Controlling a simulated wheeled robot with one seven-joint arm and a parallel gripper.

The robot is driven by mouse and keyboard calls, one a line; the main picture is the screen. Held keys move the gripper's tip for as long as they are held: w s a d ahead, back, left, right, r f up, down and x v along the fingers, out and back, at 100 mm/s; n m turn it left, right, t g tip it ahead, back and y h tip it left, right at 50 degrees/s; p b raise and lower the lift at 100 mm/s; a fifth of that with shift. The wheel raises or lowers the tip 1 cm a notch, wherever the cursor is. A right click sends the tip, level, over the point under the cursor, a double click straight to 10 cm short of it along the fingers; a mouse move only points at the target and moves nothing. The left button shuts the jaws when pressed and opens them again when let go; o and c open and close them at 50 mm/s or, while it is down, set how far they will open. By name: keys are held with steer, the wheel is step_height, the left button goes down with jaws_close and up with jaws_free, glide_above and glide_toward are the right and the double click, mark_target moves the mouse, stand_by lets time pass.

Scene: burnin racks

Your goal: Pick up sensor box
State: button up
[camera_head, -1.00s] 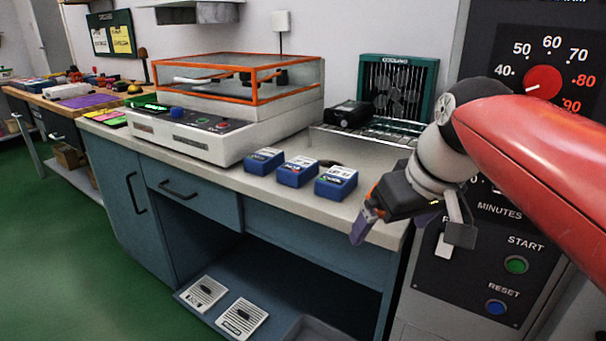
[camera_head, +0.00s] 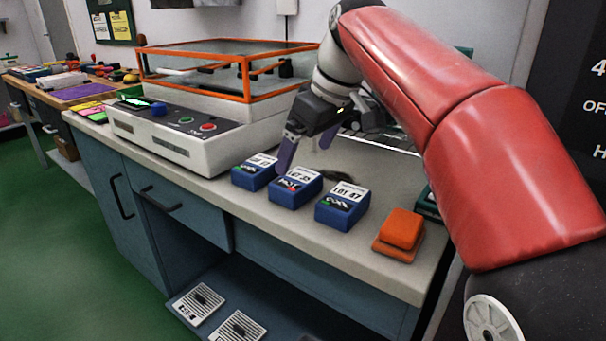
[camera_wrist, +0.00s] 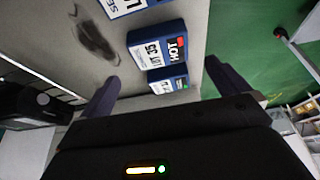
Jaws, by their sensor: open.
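Three blue sensor boxes with white labels stand in a row on the bench top: the left box (camera_head: 256,171), the middle box (camera_head: 295,188) and the right box (camera_head: 342,205). My gripper (camera_head: 305,148) is open and empty, above and just behind the left and middle boxes. In the wrist view, my fingers (camera_wrist: 160,88) are spread apart. The box marked HOT, LOT 35 (camera_wrist: 158,46) lies ahead between the fingers, with another box (camera_wrist: 166,80) closer by. Part of a third box (camera_wrist: 122,6) shows at the top edge.
An orange block (camera_head: 399,232) stands right of the boxes near the bench's front edge. A white machine (camera_head: 180,140) with an orange-framed clear cover stands to the left. A dark smudge (camera_wrist: 95,38) marks the bench behind the boxes.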

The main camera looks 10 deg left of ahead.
mark_target(296, 179)
steer(key=shift+w+a+f, duration=0.2)
steer(key=shift+f, duration=0.05)
steer(key=b+x, duration=0.1)
steer(key=x, duration=0.6)
steer(key=shift+s+d+f+b, duration=0.1)
steer(key=shift+s+f+b, duration=0.05)
steer(key=shift+s+b, duration=0.15)
steer(key=c, duration=1)
